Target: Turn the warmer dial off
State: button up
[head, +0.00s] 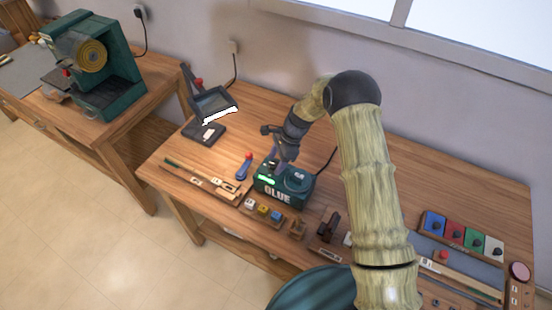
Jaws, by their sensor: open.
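The glue warmer (287,200), a small dark green box marked "GLUE", stands on the workbench near the middle of the head view. A green light (265,180) glows on its left front part. A round lid or disc (298,177) is on its top right. I cannot make out the dial clearly; my gripper may cover it. My gripper (276,164) is open and points down at the left top of the warmer. Whether its fingers touch the warmer cannot be told.
Coloured boxes (454,230) are at the right. A green machine (100,65) is on another bench.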

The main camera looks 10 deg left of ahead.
jog(key=c, duration=1)
jog(key=shift+o, duration=0.2)
jog(key=shift+n, duration=0.4)
jog(key=n+b, duration=0.1)
jog(key=n+g+h+b, duration=0.1)
jog(key=n, duration=0.1)
jog(key=shift+w+a+f, duration=0.1)
jog(key=shift+w+a, duration=0.05)
jog(key=shift+w, duration=0.05)
jog(key=n+g+h+b, duration=0.1)
jog(key=n, duration=0.4)
jog(key=shift+w+a+b, duration=0.1)
jog(key=shift+a+b, duration=0.05)
jog(key=shift+b, duration=0.2)
jog(key=n+h+b, duration=0.1)
jog(key=n+h, duration=0.1)
jog(key=n, duration=0.2)
jog(key=shift+a, duration=0.2)
jog(key=n+h, duration=0.1)
jog(key=n, duration=0.1)
jog(key=n+h+b, duration=0.1)
jog(key=n, duration=0.2)
jog(key=shift+a+r, duration=0.15)
jog(key=shift+r, duration=0.05)
